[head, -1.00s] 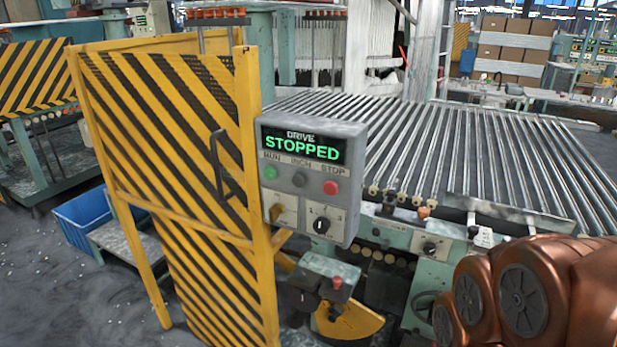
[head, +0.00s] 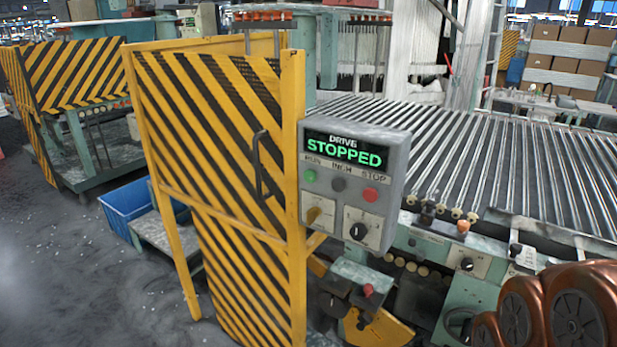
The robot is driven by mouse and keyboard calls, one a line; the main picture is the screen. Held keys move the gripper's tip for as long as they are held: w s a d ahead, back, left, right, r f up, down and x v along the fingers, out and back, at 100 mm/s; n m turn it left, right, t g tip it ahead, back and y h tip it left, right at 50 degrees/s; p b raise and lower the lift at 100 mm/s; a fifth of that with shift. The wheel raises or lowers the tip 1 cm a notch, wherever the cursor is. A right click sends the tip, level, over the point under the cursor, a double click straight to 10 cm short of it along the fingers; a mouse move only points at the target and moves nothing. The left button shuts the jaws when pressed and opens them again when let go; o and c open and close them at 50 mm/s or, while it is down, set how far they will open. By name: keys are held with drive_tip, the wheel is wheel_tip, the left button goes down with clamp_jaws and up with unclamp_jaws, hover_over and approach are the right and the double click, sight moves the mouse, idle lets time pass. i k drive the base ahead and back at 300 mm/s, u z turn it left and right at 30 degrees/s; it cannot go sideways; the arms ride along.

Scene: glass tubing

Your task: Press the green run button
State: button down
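The green run button (head: 309,176) is on the left of the button row on a grey control box (head: 393,180), under the label RUN. A dark inch button (head: 338,184) and a red stop button (head: 370,194) sit to its right. The drive display (head: 345,152) above them reads STOPPED in green. A copper-coloured arm part of mine shows at the lower right, apart from the box. My gripper is not in view.
A yellow-and-black striped gate (head: 215,150) stands directly left of the box. Rows of metal rollers (head: 470,150) lie behind and right of it. A blue bin (head: 127,203) is on the floor at left. A red-topped button (head: 367,290) stands below the box.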

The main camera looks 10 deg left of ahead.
sight(310, 176)
drive_tip(key=u, duration=3.65)
drive_tip(key=k, duration=0.8)
drive_tip(key=z, duration=0.45)
